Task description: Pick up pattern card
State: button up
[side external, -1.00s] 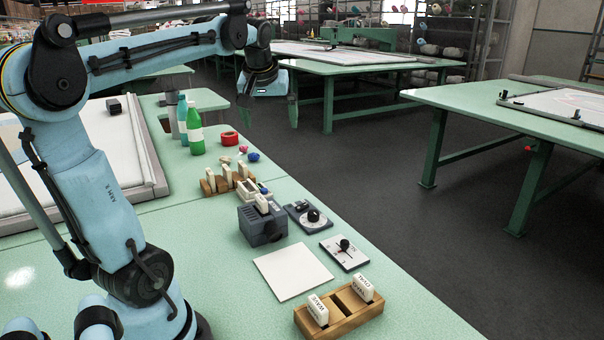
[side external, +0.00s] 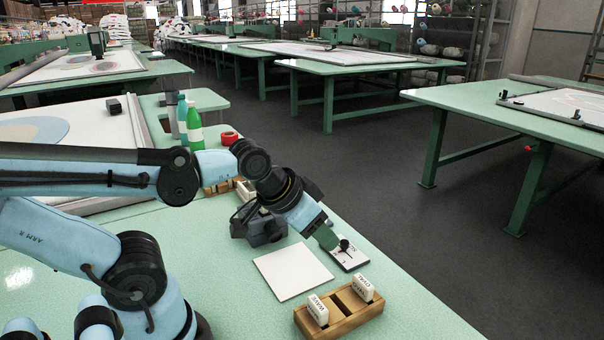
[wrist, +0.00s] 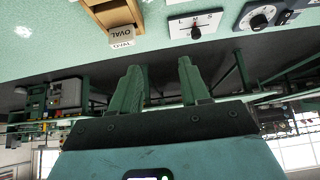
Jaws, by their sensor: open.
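Two upright white cards, labelled WAVE (side external: 318,310) and OVAL (side external: 362,288), stand in a wooden slotted holder (side external: 338,326) with an empty space between them. The OVAL card (wrist: 122,36) also shows at the top of the wrist view, in the holder (wrist: 100,3). My gripper (side external: 331,240) is open and empty, with its two green fingers (wrist: 159,67) apart. In the side view it overlaps the small lever plate, up and left of the OVAL card. I cannot tell which card the task means.
A flat white square (side external: 293,272) lies left of the holder. The lever plate (side external: 350,260) is behind it; the wrist view also shows a dial plate (wrist: 262,15). A grey machine (side external: 258,228) is partly hidden by my arm. Bottles (side external: 194,125) stand farther back.

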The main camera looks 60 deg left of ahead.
jog(key=shift+a, duration=0.1)
jog(key=w+a+r+n+g+y, duration=0.25)
jog(key=a+n, duration=0.35)
jog(key=a, duration=0.8)
jog(key=w+a+r+n+g+y, duration=0.1)
jog(key=w+a+r+n+y, duration=0.3)
jog(key=a, duration=1.1)
jog(key=s+a+f+n+g+h, duration=0.1)
jog(key=s+a+f+n, duration=0.1)
jog(key=s+a+n, duration=0.3)
jog(key=s+a+f+g, duration=0.1)
jog(key=s+a+f, duration=0.15)
jog(key=a, duration=0.55)
jog(key=s+a+f+n+g+h, duration=0.1)
jog(key=s+a+n+g, duration=0.1)
jog(key=s+a+n, duration=0.3)
jog(key=a+f, duration=0.1)
jog(key=f, duration=0.1)
jog(key=a+f+m, duration=0.1)
jog(key=f, duration=0.1)
jog(key=a+f+m, duration=0.1)
jog(key=a+f, duration=0.1)
jog(key=shift+w, duration=0.25)
jog(key=shift+x, duration=2.85)
jog(key=shift+s+a, duration=0.1)
jog(key=shift+s, duration=0.05)
jog(key=shift+c, duration=0.4)
grip_shut()
